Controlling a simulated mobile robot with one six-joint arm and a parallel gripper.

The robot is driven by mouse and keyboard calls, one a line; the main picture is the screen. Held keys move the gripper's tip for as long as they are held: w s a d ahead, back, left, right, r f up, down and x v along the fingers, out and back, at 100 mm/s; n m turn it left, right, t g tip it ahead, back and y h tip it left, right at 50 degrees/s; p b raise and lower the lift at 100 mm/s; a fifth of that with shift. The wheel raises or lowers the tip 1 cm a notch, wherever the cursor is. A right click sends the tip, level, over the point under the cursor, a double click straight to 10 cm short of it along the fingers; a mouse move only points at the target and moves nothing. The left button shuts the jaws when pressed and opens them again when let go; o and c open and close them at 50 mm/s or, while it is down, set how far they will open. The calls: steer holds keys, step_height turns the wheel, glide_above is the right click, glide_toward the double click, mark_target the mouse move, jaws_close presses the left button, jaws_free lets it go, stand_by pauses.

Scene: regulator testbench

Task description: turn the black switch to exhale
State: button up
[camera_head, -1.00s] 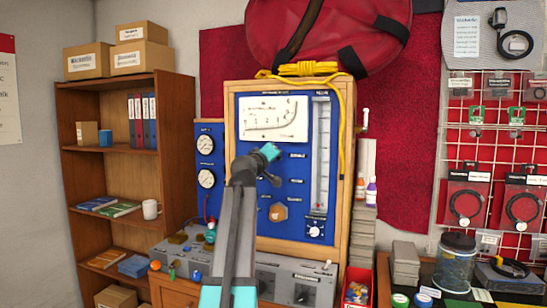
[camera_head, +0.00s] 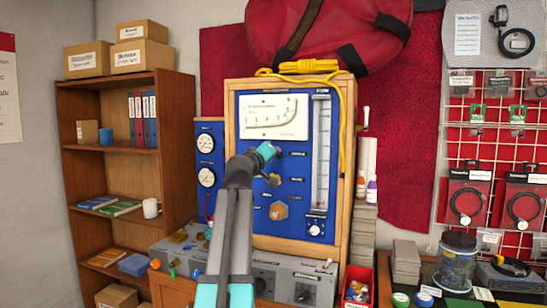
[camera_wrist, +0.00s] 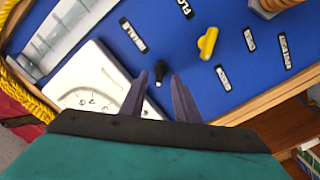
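The black switch (camera_wrist: 160,73) is a small dark lever on the blue panel (camera_wrist: 181,70). In the wrist view it stands between and just beyond the fingertips of my gripper (camera_wrist: 158,84). The fingers are apart, one on each side of it, and I see no contact. In the head view my gripper (camera_head: 269,151) is at the middle of the panel, below the white gauge, with its fingers hard to make out. Small labels surround the switch: one at upper left (camera_wrist: 133,35) and one at right (camera_wrist: 223,78). Their text is too blurred to read surely.
A yellow knob (camera_wrist: 207,43) sits right of the switch. A white gauge plate (camera_wrist: 95,80) lies close to the left finger. A wooden frame (camera_head: 346,200) edges the panel, with a yellow rope (camera_head: 305,68) over its top. A red bag (camera_head: 330,35) is above.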

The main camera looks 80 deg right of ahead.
steer(key=w+a+b, duration=0.1)
steer(key=w+a, duration=0.1)
steer(key=a, duration=0.8)
steer(key=shift+a, duration=0.2)
steer(key=shift+w, duration=0.15)
